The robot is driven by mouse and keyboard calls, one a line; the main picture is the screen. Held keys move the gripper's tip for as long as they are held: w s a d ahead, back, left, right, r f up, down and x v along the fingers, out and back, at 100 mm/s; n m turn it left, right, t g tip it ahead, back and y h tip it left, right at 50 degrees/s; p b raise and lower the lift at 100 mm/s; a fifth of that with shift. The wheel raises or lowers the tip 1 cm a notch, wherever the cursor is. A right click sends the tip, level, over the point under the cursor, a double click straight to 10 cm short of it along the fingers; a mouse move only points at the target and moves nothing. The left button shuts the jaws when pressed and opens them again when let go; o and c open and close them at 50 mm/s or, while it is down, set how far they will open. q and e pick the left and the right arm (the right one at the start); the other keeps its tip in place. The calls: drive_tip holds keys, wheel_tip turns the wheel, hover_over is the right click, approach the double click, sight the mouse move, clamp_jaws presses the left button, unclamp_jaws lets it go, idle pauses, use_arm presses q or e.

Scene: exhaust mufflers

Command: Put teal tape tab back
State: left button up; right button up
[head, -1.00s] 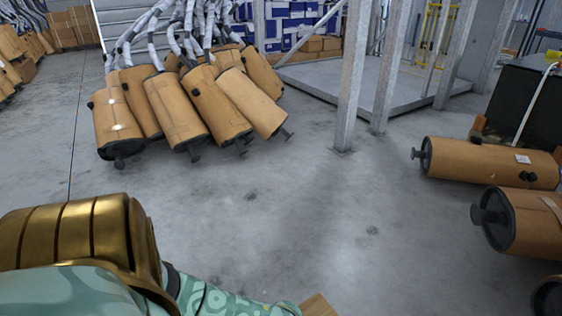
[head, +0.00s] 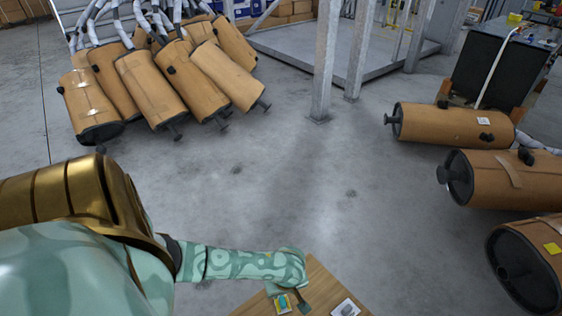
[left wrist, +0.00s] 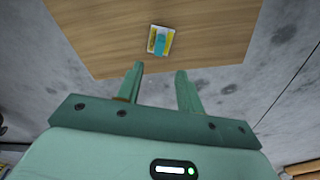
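A teal tape tab (left wrist: 159,44) lies on a small yellow and white card (left wrist: 168,33) on a wooden tabletop (left wrist: 105,35) in the left wrist view. A teal and yellow patch, likely the same tab (head: 283,303), shows at the bottom of the head view. My left gripper (left wrist: 160,82) is open and empty, its two fingers apart, with the tab ahead of the gap between them. In the head view my left gripper (head: 302,303) is over the tabletop (head: 322,286), partly cut off by the lower edge. My right gripper is not in view.
A white card with a blue-grey item (head: 346,308) lies right of the left gripper. Brown mufflers lie at right (head: 455,125) and lean in a cluster at upper left (head: 150,85). Grey posts (head: 326,60) stand behind. The floor between is clear.

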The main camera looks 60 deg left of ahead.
use_arm(q)
drive_tip(key=shift+s, duration=0.1)
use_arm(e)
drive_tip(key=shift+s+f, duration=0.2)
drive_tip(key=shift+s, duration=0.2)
use_arm(q)
drive_tip(key=s+d+f+m, duration=0.1)
drive_tip(key=s+f+m, duration=0.1)
drive_tip(key=s, duration=0.3)
drive_tip(key=s+d+f+m, duration=0.1)
drive_tip(key=s+f+m, duration=0.1)
drive_tip(key=s+m, duration=0.2)
drive_tip(key=s+d+f+m, duration=0.1)
drive_tip(key=s+f+m, duration=0.1)
drive_tip(key=s+m, duration=0.2)
drive_tip(key=shift+s+d+f+g, duration=0.15)
drive_tip(key=shift+s+f, duration=0.05)
drive_tip(key=shift+s, duration=0.7)
drive_tip(key=shift+s+d+f+g, duration=0.1)
drive_tip(key=shift+s+f+g, duration=0.1)
drive_tip(key=shift+s, duration=0.7)
drive_tip(key=s+d+m, duration=0.1)
drive_tip(key=s+m, duration=1)
drive_tip(key=s, duration=0.8)
drive_tip(key=shift+d+f+g, duration=0.35)
drive_tip(key=shift+d, duration=0.05)
drive_tip(key=shift+w, duration=0.1)
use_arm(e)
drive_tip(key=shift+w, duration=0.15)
